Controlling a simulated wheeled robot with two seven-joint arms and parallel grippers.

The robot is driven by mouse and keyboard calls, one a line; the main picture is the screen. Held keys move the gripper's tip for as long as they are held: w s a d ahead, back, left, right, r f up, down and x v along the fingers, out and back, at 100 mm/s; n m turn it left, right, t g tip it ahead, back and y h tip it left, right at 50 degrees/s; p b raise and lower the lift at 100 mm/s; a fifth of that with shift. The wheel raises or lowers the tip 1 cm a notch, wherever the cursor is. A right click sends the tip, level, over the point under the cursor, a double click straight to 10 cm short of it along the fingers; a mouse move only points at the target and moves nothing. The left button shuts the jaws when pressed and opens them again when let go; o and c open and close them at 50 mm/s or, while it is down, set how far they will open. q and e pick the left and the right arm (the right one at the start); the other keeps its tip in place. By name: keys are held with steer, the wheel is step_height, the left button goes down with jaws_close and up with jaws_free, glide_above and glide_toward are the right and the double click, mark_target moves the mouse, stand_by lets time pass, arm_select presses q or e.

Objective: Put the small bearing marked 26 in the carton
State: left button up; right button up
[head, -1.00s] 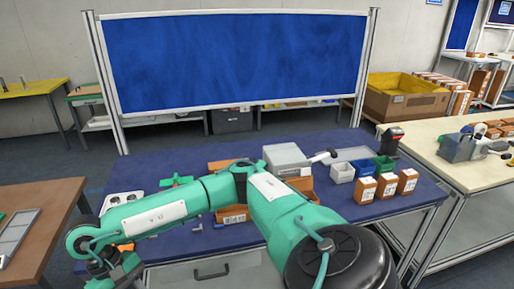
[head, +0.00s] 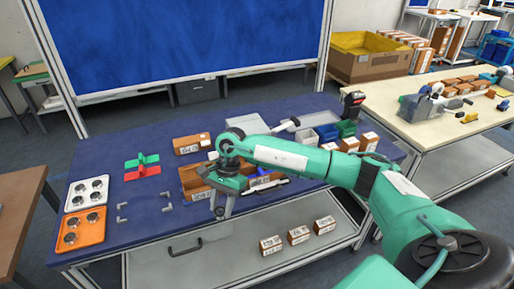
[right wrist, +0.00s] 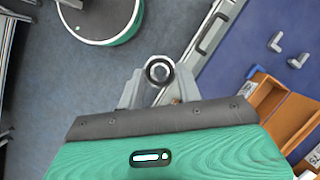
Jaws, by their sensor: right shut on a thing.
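My right gripper (head: 221,209) is shut on a small ring-shaped bearing (right wrist: 159,70), held between its fingertips in the right wrist view. No mark can be read on it. The gripper hangs at the front of the blue table (head: 118,148), and the wrist view shows grey floor behind the bearing. Just behind the gripper are open brown cartons with white labels (head: 190,178), partly hidden by my arm. One also shows in the wrist view (right wrist: 262,98), right of and apart from the bearing. I cannot tell which carton is meant. My left gripper is out of view.
An orange tray (head: 94,236) and a white tray (head: 76,206) hold round metal parts at left. Grey corner brackets (head: 166,207) lie beside them. A red-green part (head: 143,170) lies behind. Small boxes (head: 271,245) stand on the lower shelf.

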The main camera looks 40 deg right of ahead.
steer(key=shift+w+d+f+m+t+h+p, duration=0.35)
steer(key=shift+w+d+m+t+h+p, duration=0.65)
steer(key=shift+w+d+m, duration=1.9)
steer(key=shift+w+d+f+m+t+h+p, duration=0.4)
steer(key=shift+w+d+m+t+h+p, duration=0.6)
steer(key=shift+d+m, duration=3.55)
steer(key=shift+w+d+f+m+t+h+p, duration=0.35)
steer(key=shift+w+d+m+t+h+p, duration=1.15)
steer(key=shift+m, duration=4.05)
steer(key=shift+g+y, duration=0.4)
steer(key=shift+y, duration=0.5)
steer(key=shift+b+x, duration=2.65)
steer(key=shift+s+d, duration=0.15)
steer(key=shift+s, duration=0.05)
steer(key=o, duration=0.7)
